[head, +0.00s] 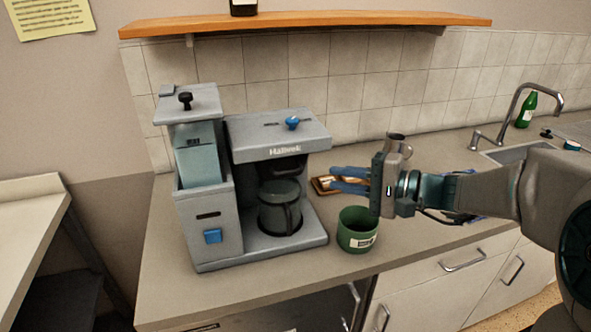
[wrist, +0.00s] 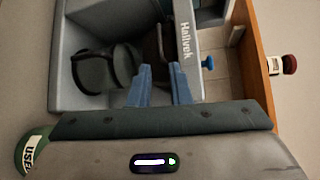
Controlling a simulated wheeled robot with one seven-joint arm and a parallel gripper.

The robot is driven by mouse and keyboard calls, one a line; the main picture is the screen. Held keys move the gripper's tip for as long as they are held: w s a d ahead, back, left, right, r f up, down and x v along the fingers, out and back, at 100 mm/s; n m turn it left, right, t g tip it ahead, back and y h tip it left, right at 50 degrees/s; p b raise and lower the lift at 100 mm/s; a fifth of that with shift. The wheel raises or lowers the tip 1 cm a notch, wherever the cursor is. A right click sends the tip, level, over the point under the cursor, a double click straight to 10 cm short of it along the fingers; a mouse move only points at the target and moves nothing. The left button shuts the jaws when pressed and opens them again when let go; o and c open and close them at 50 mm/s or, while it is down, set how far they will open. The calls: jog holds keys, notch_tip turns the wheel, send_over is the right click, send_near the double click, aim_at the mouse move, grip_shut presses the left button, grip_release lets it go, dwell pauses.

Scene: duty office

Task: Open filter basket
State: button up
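The grey coffee machine (head: 205,190) stands on the counter, with a glass jug (head: 279,208) in its bay. The filter basket is the dark part (head: 283,166) under the lettered brewing head (head: 285,140); it looks shut in place, partly shaded. In the wrist view the machine's lettered front (wrist: 187,40) is ahead, with the jug (wrist: 105,68) to the left. My gripper (head: 333,179) is to the right of the machine, level with the jug's upper part, its blue fingers pointing left. In the wrist view its two fingers (wrist: 160,88) are apart with nothing between them.
A green labelled canister (head: 357,230) stands just below my gripper. A small wooden tray (head: 322,186) and a metal jug (head: 397,144) are behind it. A shelf (head: 310,19) runs above. The counter front left of the canister is clear.

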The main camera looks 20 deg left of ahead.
aim_at(294, 172)
jog(key=p+x, duration=0.2)
jog(key=x, duration=0.9)
jog(key=shift+w+a, duration=0.1)
jog(key=shift+a, duration=0.3)
grip_shut()
